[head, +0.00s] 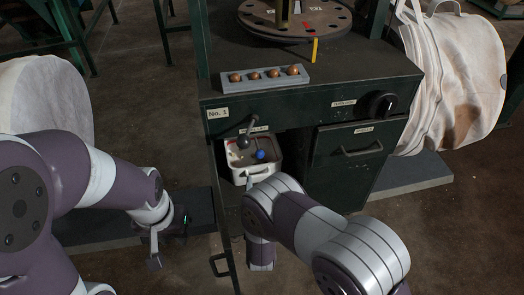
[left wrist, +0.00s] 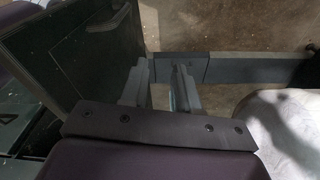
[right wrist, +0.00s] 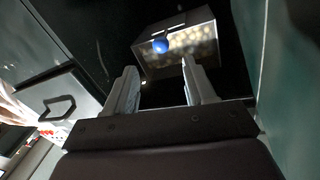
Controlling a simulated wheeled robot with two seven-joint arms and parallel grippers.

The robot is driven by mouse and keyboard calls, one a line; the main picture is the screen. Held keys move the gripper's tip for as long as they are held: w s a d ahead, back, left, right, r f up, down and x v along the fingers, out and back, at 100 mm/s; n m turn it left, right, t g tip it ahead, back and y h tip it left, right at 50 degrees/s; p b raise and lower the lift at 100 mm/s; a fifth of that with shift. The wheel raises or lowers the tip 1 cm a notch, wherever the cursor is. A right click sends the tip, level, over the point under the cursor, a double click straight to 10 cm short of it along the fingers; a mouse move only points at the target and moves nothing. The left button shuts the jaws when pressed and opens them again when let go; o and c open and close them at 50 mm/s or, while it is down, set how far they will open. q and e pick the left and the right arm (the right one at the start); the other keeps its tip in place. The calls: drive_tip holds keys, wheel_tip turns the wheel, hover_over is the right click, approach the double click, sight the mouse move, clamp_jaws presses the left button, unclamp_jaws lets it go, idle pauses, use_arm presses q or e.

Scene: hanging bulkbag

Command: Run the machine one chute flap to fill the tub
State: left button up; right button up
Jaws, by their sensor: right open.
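The pale tub (head: 250,172) stands in the open bay of the green machine (head: 300,115), below the No. 1 label. A blue ball (head: 260,155) shows over the tub's opening, and a lever with a dark knob (head: 243,142) is just above. In the right wrist view a lit, speckled box face (right wrist: 180,50) has the blue ball (right wrist: 160,46) in front of it. My right gripper (right wrist: 160,88) is open and empty, facing it; the arm hides it in the head view. My left gripper (head: 165,235) is open and empty, low left of the bay; its fingers show apart (left wrist: 160,85).
A ball rack (head: 265,79) and a round turntable (head: 295,18) sit on the machine top. The bay's door (head: 226,260) hangs open. White bulk bags (head: 460,75) stand beside.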

sight(260, 150)
drive_tip(key=w+b, duration=0.4)
drive_tip(key=w, duration=0.8)
drive_tip(key=shift+r, duration=0.2)
drive_tip(key=shift+w, duration=0.1)
drive_tip(key=shift+c, duration=0.3)
clamp_jaws()
wheel_tip(260, 150, up, 2)
drive_tip(key=g+p, duration=0.2)
drive_tip(key=p, duration=0.3)
drive_tip(key=shift+f, duration=0.2)
